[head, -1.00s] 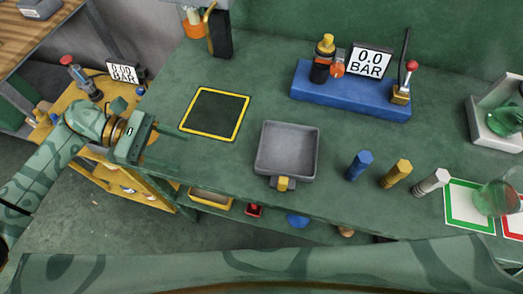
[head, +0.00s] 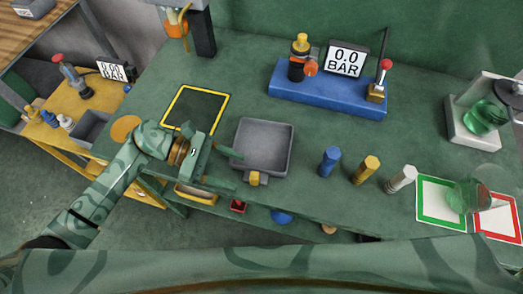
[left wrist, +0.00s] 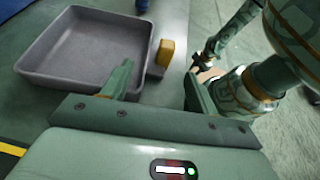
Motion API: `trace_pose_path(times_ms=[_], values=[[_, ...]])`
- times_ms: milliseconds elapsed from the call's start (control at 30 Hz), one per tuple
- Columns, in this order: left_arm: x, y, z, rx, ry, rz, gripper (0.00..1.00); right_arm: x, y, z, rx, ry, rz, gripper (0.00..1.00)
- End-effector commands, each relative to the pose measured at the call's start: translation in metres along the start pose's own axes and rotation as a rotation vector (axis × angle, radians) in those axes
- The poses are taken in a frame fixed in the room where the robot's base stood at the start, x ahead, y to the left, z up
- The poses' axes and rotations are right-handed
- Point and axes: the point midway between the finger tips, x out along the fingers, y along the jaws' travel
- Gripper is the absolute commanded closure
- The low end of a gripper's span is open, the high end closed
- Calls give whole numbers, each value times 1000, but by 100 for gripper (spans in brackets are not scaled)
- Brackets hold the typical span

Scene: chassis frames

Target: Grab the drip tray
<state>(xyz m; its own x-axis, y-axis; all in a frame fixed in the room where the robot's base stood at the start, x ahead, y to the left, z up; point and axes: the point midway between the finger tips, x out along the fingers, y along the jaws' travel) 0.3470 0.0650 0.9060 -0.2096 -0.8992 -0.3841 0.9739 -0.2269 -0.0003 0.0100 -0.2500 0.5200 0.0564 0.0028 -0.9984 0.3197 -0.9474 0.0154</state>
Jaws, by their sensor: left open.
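The drip tray (head: 263,143) is a grey, shallow square tray with a yellow handle block (head: 257,178) on its front side. It lies on the green bench and looks empty. My left gripper (head: 233,168) is open, just left of the handle, with its fingers pointing right towards it. In the left wrist view the tray (left wrist: 84,48) is at the upper left, and the yellow handle (left wrist: 165,52) lies ahead, roughly between the two fingers but beyond their tips. The fingers hold nothing. My right gripper does not show clearly in the head view.
A yellow-outlined square (head: 196,109) is marked on the bench left of the tray. Blue (head: 329,161), yellow (head: 367,169) and white (head: 402,178) pegs stand to the right. A blue pump base (head: 328,95) is behind. A flask (head: 466,194) stands far right.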

Motion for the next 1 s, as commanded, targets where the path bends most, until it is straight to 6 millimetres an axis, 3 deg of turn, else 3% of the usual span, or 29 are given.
trace_pose_path(times_ms=[300, 567, 767, 1000], values=[[46, 3, 5, -1, -3, 0, 40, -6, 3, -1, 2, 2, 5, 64], [51, 3, 4, 0, -1, 0, 40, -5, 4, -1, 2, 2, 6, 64], [50, 3, 4, 0, -1, 0, 91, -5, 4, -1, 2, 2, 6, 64], [50, 3, 4, 1, -2, 0, 93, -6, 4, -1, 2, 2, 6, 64]])
